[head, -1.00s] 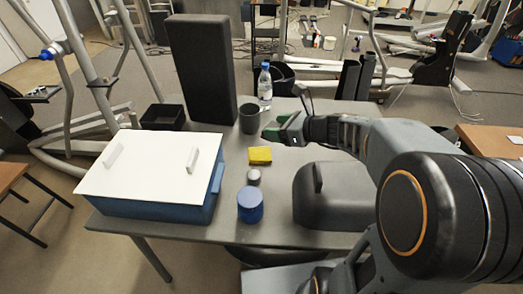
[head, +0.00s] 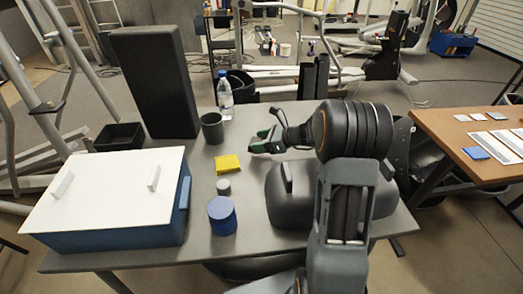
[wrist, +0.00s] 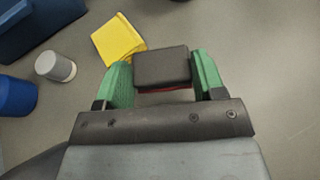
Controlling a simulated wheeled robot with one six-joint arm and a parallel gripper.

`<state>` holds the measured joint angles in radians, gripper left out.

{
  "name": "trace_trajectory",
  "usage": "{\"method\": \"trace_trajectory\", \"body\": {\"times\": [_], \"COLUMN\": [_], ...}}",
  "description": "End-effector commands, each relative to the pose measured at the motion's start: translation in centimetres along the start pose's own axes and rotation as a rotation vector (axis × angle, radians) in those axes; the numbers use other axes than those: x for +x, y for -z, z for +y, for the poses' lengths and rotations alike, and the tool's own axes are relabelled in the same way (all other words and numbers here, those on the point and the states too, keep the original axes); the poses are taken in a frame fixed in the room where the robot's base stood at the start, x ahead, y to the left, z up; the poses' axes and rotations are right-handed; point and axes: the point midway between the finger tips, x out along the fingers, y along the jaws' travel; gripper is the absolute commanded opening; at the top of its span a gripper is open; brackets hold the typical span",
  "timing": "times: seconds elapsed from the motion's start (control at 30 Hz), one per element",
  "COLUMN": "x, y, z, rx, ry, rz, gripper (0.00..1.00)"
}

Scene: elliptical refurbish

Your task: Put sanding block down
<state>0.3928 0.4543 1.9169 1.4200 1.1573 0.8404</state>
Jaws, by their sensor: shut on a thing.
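The sanding block (wrist: 162,66) is a small dark grey block with a red underside. In the wrist view it sits between the two green fingers of my gripper (wrist: 160,80), which is shut on it. In the head view my gripper (head: 266,142) is over the grey table (head: 255,188), to the right of the yellow item and the dark cup. The block cannot be made out there. Whether the block touches the table top is hard to tell.
A yellow item (head: 228,163), a small grey cylinder (head: 223,187), a blue jar (head: 222,216) and a dark cup (head: 212,128) stand left of my gripper. A blue box with a white lid (head: 110,190) fills the left. A black rounded case (head: 272,195) is nearer me.

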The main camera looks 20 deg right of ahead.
Motion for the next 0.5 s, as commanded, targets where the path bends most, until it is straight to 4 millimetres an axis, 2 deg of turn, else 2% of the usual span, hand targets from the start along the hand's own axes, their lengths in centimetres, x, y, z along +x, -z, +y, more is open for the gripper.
{"method": "trace_trajectory", "body": {"times": [0.27, 0.5], "x": [0.3, 1.5], "y": [1.0, 3.8], "z": [-0.8, -1.0], "rx": [0.000, 0.003], "ry": [0.000, -0.001], "rz": [0.000, 0.000], "gripper": [0.32, 0.32]}}
